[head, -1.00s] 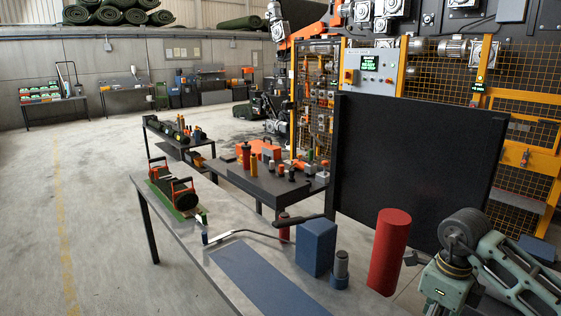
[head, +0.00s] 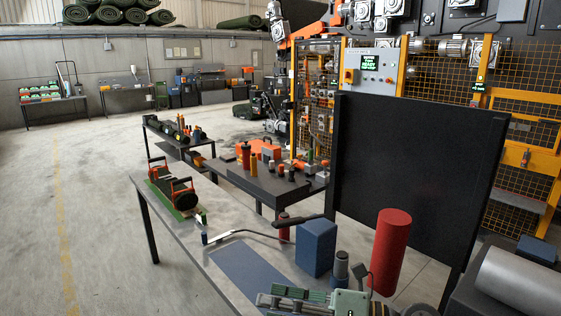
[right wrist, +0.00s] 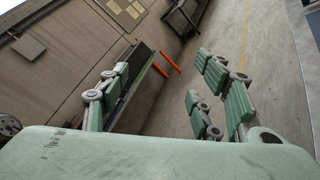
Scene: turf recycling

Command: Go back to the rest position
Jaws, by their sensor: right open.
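My right gripper (head: 268,300) is pale green and sits at the bottom of the head view, over the near end of the workbench (head: 178,235). It points left across the picture. In the right wrist view its fingers (right wrist: 158,95) stand wide apart with only floor and wall between them, so it is open and empty. My left gripper is not in view.
On the bench are a blue mat (head: 250,275), a blue block (head: 316,247), a dark cylinder (head: 340,268), a long-handled tool (head: 250,233) and a green-based roll holder (head: 172,187). A red cylinder (head: 389,252) stands beside my right arm. A black panel (head: 415,190) rises behind.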

